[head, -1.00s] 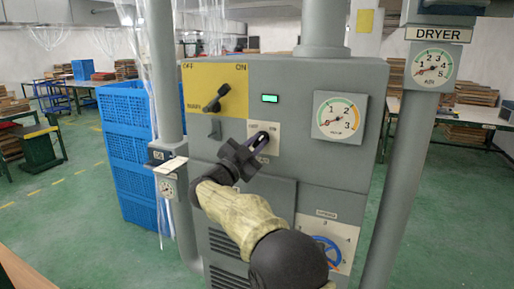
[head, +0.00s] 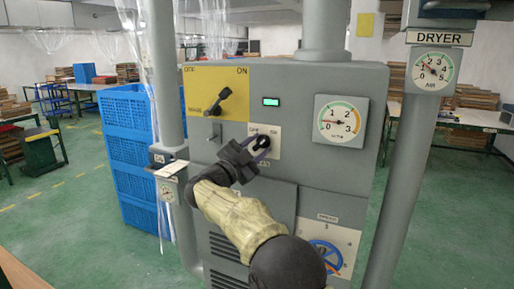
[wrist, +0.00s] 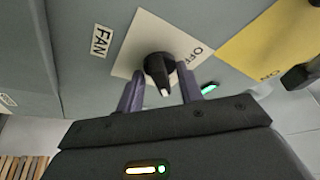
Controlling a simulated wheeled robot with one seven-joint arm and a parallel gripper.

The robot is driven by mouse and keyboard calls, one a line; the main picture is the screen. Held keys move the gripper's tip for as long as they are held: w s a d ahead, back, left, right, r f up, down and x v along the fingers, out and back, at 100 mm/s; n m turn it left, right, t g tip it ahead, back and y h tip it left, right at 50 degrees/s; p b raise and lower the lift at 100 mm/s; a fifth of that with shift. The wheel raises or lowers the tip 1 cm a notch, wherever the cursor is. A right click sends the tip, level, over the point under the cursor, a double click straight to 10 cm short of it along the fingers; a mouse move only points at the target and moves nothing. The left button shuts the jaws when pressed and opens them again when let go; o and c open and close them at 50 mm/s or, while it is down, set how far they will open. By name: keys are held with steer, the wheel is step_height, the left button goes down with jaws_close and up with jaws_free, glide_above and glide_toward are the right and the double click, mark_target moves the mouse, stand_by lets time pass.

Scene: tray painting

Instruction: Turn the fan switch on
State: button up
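The fan switch is a black rotary knob (head: 263,142) on a cream plate (head: 275,150) on the grey control panel. In the wrist view the knob (wrist: 158,66) has a white mark that points toward the bottom of the picture, away from the OFF word. A FAN label (wrist: 102,40) is beside the plate. My gripper (head: 256,147) is at the knob, just below and left of it in the head view. In the wrist view my gripper's purple fingers (wrist: 160,95) stand apart on either side of the knob, with gaps showing.
A yellow plate (head: 240,80) with a black main handle (head: 218,103) is up and left of the fan switch. A green light (head: 271,101) is lit. A gauge (head: 340,121) is to the right, a blue dial (head: 325,256) below. Pipes (head: 160,60) flank the panel.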

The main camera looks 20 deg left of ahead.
steer(key=shift+s, duration=0.1)
steer(key=b+v, duration=0.3)
steer(key=v, duration=1.4)
steer(key=shift+s+a+f, duration=0.1)
